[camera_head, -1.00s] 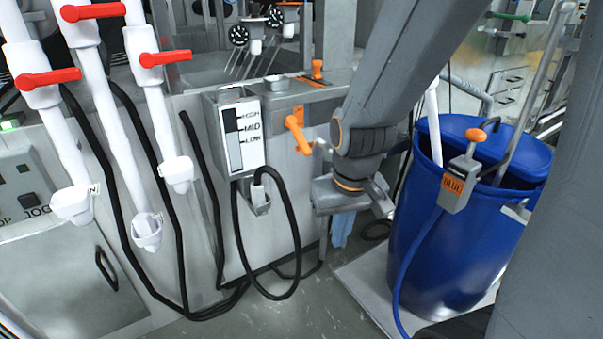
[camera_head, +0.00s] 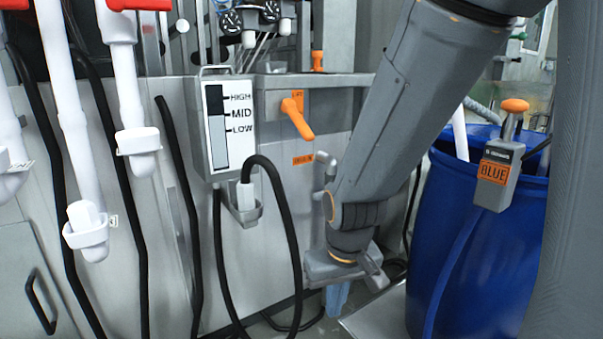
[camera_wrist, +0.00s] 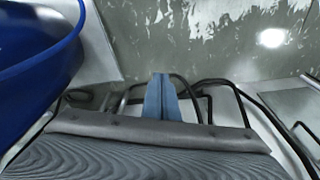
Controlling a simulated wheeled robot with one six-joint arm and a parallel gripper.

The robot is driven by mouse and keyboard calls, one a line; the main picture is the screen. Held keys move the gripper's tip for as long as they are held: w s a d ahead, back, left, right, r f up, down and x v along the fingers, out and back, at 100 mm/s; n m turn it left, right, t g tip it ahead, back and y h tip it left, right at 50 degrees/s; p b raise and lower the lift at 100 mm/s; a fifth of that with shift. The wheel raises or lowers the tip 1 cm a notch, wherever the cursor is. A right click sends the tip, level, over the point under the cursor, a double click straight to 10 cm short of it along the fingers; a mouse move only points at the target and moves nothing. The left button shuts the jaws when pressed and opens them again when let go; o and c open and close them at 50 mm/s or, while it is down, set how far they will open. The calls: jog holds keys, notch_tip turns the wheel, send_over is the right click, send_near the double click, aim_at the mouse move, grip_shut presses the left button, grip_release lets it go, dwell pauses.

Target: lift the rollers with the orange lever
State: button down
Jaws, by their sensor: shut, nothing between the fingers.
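The orange lever (camera_head: 297,118) sticks out from the front of the grey machine, angled down to the right, just right of the level gauge. My gripper (camera_head: 337,298) hangs lower and to the right of the lever, pointing down, apart from it. Its blue fingers are together with nothing between them. In the wrist view the gripper (camera_wrist: 161,98) points toward the floor, and the lever is not in that view. The rollers cannot be made out clearly; small black wheels (camera_head: 270,10) show at the top of the head view.
A level gauge (camera_head: 217,130) with a black hose stands left of the lever. White pipes (camera_head: 62,130) are further left. A blue barrel (camera_head: 470,250) with a lever-topped BLUE box (camera_head: 493,178) stands right of my arm. It also fills the wrist view's left (camera_wrist: 35,50).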

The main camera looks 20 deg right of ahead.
jog(key=w+f+n+t+b, duration=0.1)
jog(key=w+f+b, duration=0.4)
jog(key=f+b, duration=0.45)
jog(key=w+f+n+t+b, duration=0.1)
jog(key=w+f+b, duration=0.4)
jog(key=f+b, duration=0.45)
jog(key=w+d+r+n+t+b, duration=0.2)
jog(key=w+n+t+b, duration=0.25)
jog(key=w+n, duration=0.5)
jog(key=w+r+n+t+y, duration=0.1)
jog(key=w+r+n+t, duration=0.4)
jog(key=r, duration=0.3)
jog(key=w+r+n+t+y, duration=0.1)
jog(key=w+r+n+t, duration=0.35)
jog(key=r+n, duration=0.35)
jog(key=s+r+n+t+y, duration=0.3)
jog(key=s+r+n+t, duration=0.1)
jog(key=r+n, duration=0.3)
jog(key=s+r+n+t+y, duration=0.3)
jog(key=s+r+n+t, duration=0.1)
jog(key=r+n, duration=0.4)
jog(key=shift+s+a+r+y+p, duration=0.2)
jog(key=shift+s+r+y+p, duration=0.15)
jog(key=shift+s+r, duration=0.5)
